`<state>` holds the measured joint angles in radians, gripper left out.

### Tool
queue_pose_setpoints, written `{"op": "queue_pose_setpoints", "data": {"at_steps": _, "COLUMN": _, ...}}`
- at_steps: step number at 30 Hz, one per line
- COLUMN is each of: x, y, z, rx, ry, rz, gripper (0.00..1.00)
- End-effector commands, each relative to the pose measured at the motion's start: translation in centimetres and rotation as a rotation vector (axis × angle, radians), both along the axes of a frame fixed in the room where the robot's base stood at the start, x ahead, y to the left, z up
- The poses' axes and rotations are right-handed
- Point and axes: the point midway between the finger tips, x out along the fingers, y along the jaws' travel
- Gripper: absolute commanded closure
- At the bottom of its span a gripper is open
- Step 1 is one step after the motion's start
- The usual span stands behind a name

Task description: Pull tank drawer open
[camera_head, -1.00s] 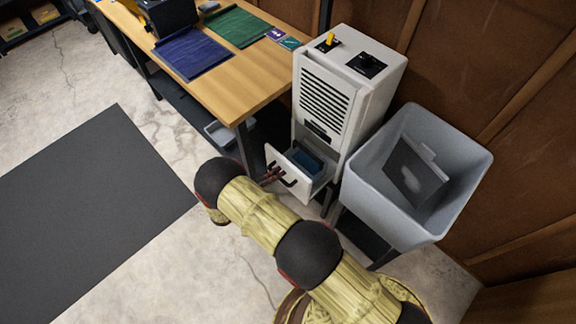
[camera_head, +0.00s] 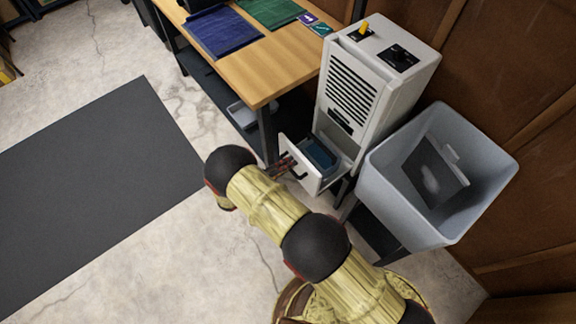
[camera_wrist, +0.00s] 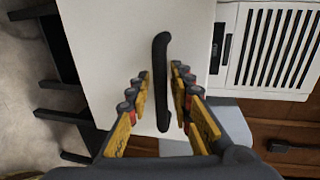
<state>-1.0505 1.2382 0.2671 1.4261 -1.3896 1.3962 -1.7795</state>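The white tank drawer (camera_head: 300,166) at the foot of the pale grey cabinet unit (camera_head: 372,85) stands partly out, with a blue tank (camera_head: 320,154) visible inside. Its dark bar handle (camera_wrist: 162,85) is on the white front panel (camera_wrist: 110,40) in the wrist view. My gripper (camera_wrist: 160,75) is at the handle, with one finger on each side. The fingers look apart, and narrow pale gaps show between them and the bar. In the head view, my fingers (camera_head: 284,166) are small, at the drawer front.
A grey bin (camera_head: 385,165) with a dark flat object inside stands right of the unit. A wooden table (camera_head: 245,70) with blue and green mats is on the left, its leg near the drawer. A dark floor mat (camera_head: 90,190) and bare floor lie to the left.

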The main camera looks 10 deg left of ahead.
Motion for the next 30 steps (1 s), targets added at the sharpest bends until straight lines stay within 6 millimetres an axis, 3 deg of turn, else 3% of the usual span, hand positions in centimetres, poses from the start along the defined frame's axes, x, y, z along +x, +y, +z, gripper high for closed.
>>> {"op": "queue_pose_setpoints", "data": {"at_steps": 14, "x": -0.4, "y": 0.3, "z": 0.2, "rx": 0.0, "ry": -0.001, "rz": 0.001, "gripper": 0.71}}
{"op": "queue_pose_setpoints", "data": {"at_steps": 30, "x": -7.7, "y": 6.1, "z": 2.1, "rx": 0.0, "ry": 0.0, "rz": 0.003, "gripper": 0.71}}
